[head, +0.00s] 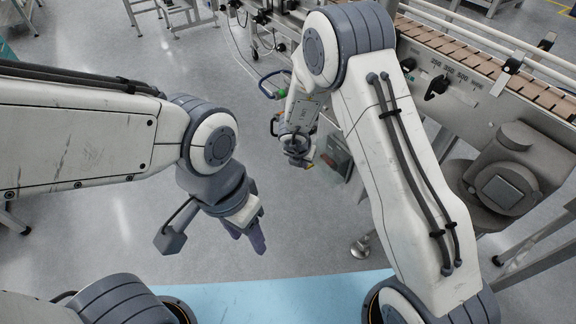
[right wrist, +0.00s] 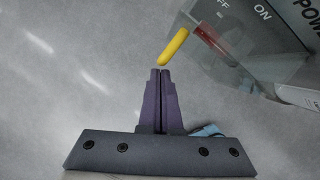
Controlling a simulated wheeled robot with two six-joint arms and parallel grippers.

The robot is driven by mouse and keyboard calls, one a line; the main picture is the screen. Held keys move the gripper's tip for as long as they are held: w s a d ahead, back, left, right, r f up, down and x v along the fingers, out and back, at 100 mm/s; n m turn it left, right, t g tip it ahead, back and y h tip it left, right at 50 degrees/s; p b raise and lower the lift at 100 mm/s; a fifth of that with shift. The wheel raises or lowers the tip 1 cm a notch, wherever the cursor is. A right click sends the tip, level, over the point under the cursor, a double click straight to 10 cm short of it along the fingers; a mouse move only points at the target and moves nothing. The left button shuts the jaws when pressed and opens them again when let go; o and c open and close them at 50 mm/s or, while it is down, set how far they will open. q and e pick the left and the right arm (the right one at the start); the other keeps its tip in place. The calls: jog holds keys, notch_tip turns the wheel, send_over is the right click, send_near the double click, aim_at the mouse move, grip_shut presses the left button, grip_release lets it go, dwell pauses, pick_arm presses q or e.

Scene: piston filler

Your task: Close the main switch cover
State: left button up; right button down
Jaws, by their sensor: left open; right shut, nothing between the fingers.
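In the right wrist view, the main switch cover (right wrist: 262,62) is a clear pane at the upper right, with a yellow handle (right wrist: 173,47) at its near edge. It seems to stand out at an angle from the panel. A red part (right wrist: 211,38) shows by it, and OFF and ON lettering is visible. My right gripper (right wrist: 160,72) is shut and empty, its fingertips just below the yellow handle; I cannot tell if they touch. It also shows in the head view (head: 301,161), partly hidden by its own wrist. My left gripper (head: 257,240) is open and empty, away from the cover.
A conveyor (head: 500,65) with brown slats runs along the upper right, with a motor housing (head: 507,185) below it. A grey panel (head: 334,155) stands beside my right gripper, partly hidden by my right arm. The floor (head: 110,240) on the left is clear.

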jog(key=shift+w, duration=0.1)
dwell(0.5)
jog(key=s+a+r+p, duration=0.3)
jog(key=s+r, duration=0.4)
jog(key=r, duration=0.2)
jog(key=shift+a+r, duration=0.15)
jog(key=shift+w, duration=0.1)
